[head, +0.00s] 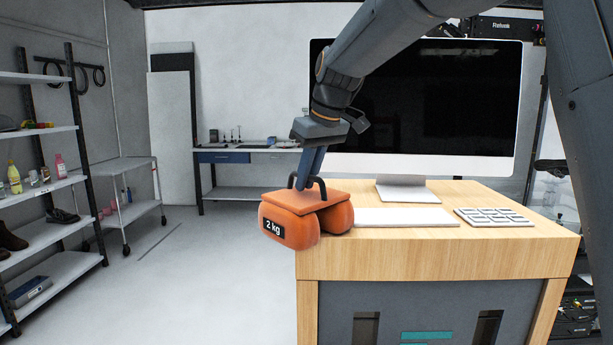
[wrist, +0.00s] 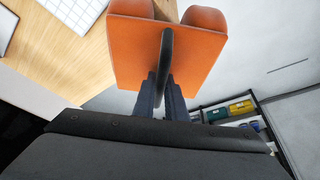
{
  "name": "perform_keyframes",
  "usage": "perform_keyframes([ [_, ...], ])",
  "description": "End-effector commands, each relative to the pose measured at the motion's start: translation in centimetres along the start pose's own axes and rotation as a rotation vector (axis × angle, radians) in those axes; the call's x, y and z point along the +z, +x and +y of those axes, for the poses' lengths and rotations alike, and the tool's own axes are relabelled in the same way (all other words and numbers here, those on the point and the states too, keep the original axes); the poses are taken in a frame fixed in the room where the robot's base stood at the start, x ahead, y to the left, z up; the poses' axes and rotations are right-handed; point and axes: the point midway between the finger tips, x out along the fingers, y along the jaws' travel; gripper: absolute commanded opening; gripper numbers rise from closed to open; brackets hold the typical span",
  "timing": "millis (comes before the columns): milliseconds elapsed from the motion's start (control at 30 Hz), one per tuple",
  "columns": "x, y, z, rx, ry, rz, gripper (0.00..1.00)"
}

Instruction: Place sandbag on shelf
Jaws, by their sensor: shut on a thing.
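The sandbag (head: 290,228) is an orange double-lobed bag with a flat orange top, a black handle and a "2 kg" label. My gripper (head: 308,180) points down from above and is shut on the black handle. In the wrist view the handle stands between the fingers (wrist: 165,95), and the sandbag's orange top (wrist: 190,50) lies beyond them. The sandbag is at the left front corner of the wooden desk; I cannot tell if it touches the desk. The shelf (head: 40,183) is a dark-framed rack at the far left, with several white boards.
The shelf boards hold bottles, shoes (head: 62,215) and a blue box (head: 30,290). A wheeled cart (head: 125,190) stands beside it. The desk (head: 440,255) bears a monitor (head: 430,110) and a keyboard (head: 492,216). The floor (head: 190,280) between desk and shelf is clear.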

Motion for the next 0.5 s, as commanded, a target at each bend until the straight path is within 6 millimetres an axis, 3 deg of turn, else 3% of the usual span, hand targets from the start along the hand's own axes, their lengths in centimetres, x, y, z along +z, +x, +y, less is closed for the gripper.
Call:
perform_keyframes([
  [67, -0.2, -0.21, 0.04, 0.003, -0.001, 0.008, 0.0],
  [100, 0.05, 0.1, -0.01, 0.0, 0.0, 0.0, 0.18],
  [167, 0.05, 0.09, -0.01, 0.0, 0.0, 0.0, 0.28],
  [500, -0.03, -0.08, -0.01, 0.0, 0.0, 0.0, 0.3],
])
